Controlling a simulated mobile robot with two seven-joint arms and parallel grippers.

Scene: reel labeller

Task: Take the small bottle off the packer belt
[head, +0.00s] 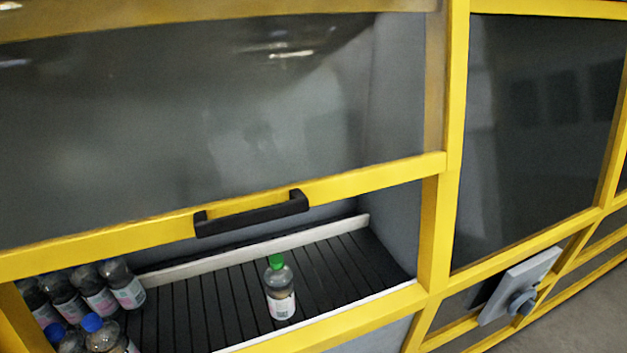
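A small clear bottle (280,289) with a green cap and a pale label stands upright on the black slatted packer belt (203,309), apart from the other bottles. The belt lies inside a yellow-framed machine, behind an opening below a raised glass door (190,120). A black handle (252,212) is fixed on the door's lower yellow bar, above the belt. Neither of my grippers shows in the head view.
Several clear bottles (122,284) with pale labels crowd the belt's left end; some have blue caps (93,322). A white rail (255,247) runs along the belt's back. A yellow post (437,230) bounds the opening on the right. A grey box with a knob (521,287) is mounted further right.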

